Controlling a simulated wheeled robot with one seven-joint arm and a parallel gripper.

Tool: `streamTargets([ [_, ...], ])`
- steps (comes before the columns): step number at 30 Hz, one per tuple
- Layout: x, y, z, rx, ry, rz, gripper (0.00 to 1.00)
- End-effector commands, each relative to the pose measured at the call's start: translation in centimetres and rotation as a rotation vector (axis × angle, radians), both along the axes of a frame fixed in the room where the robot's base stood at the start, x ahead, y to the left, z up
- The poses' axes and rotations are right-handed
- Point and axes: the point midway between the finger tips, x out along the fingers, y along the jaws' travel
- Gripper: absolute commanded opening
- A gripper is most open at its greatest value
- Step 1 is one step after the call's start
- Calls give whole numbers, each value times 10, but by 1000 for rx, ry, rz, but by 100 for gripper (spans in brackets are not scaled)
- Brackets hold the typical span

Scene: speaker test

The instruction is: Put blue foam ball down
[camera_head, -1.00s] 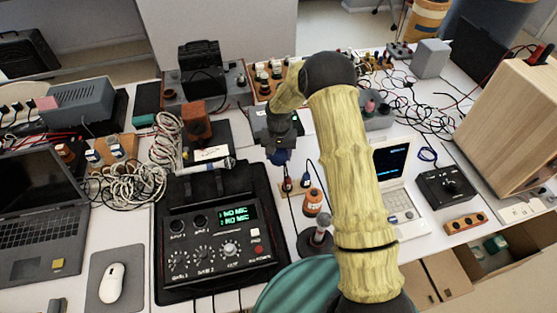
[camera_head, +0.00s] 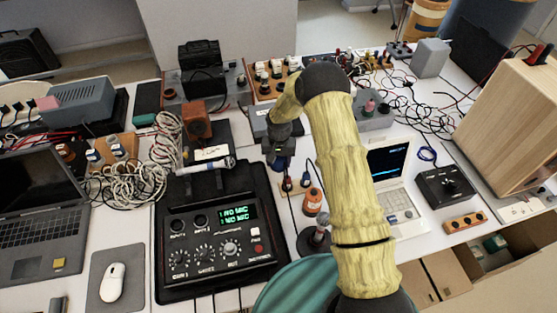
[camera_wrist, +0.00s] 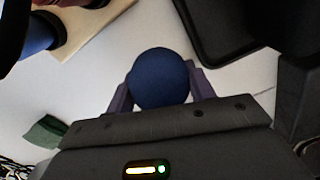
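The blue foam ball (camera_wrist: 160,78) sits between the two purple fingers of my gripper (camera_wrist: 160,92) in the wrist view. The fingers lie against its sides, so the gripper looks shut on it. In the head view my gripper (camera_head: 279,152) hangs over the white table (camera_head: 262,185), just right of the black mixer case. The ball is a small dark blue patch (camera_head: 279,162) at its lower end there, partly hidden by the gripper. How far the ball is above the table is hard to tell.
The black mixer case (camera_head: 215,235) is to the left. An orange-topped bottle-like item (camera_head: 312,201) and a microphone on a stand (camera_head: 318,238) stand close on the right. A white laptop (camera_head: 395,205) is further right. Cables (camera_head: 140,185) crowd the left. Little table is bare.

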Motion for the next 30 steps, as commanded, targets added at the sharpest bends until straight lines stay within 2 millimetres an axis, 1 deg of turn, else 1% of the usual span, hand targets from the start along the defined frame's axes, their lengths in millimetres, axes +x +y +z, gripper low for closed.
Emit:
streamTargets([
  [9, 0, 0, 0, 0, 0, 0, 62],
  [14, 0, 0, 6, 0, -1, 0, 62],
  [17, 1, 0, 16, 1, -3, -1, 62],
  [20, 1, 0, 31, 1, -4, -2, 62],
  [30, 1, -1, 97, 1, -4, -1, 62],
])
